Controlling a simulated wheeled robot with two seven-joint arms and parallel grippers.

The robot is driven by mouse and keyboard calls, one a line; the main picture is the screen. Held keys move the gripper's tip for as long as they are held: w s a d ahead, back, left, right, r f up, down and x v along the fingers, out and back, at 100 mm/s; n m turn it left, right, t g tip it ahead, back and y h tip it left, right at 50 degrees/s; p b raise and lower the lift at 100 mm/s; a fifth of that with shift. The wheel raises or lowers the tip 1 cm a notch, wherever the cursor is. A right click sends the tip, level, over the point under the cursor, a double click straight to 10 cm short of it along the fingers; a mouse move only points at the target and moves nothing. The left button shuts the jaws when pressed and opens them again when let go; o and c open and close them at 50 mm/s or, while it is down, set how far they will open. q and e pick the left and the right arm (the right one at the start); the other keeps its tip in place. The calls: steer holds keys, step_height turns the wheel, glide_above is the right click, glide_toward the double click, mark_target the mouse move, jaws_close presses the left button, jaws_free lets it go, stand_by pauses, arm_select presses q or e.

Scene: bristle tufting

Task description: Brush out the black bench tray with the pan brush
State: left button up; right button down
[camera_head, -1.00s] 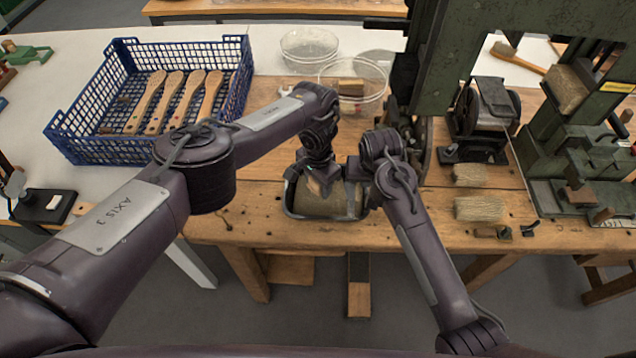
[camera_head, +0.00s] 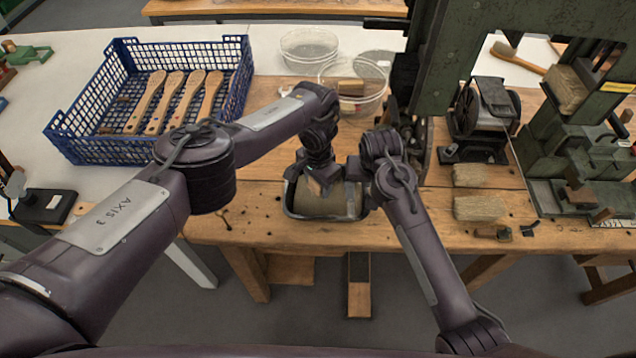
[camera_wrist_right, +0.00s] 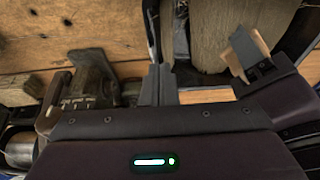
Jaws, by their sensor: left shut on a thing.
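The black bench tray (camera_head: 290,210) sits near the front edge of the wooden bench, with a beige fibrous bundle (camera_head: 322,203) in it. The bundle also shows in the right wrist view (camera_wrist_right: 222,35). My left gripper (camera_head: 315,178) is over the back of the tray, shut on a small wooden-backed piece (camera_head: 315,187), seemingly the pan brush. Its bristles are hidden. My right gripper (camera_head: 356,175) is at the tray's right back corner. In the right wrist view its fingers (camera_wrist_right: 202,68) stand apart; whether one touches the tray is unclear.
A blue crate (camera_head: 85,110) with several wooden brush handles stands at left. Clear bowls (camera_head: 310,46) stand behind the arms. Beige fibre bundles (camera_head: 480,208) lie right of the tray, near a green machine (camera_head: 590,160). Bench left of the tray is mostly clear.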

steer(key=shift+f, duration=1)
stand_by(0.3)
arm_select(q)
steer(key=shift+s+f, duration=0.1)
steer(key=shift+s, duration=1.7)
steer(key=shift+f, duration=0.15)
steer(key=shift+w+d+f, duration=0.1)
steer(key=shift+w+f, duration=0.05)
steer(key=shift+w, duration=1.75)
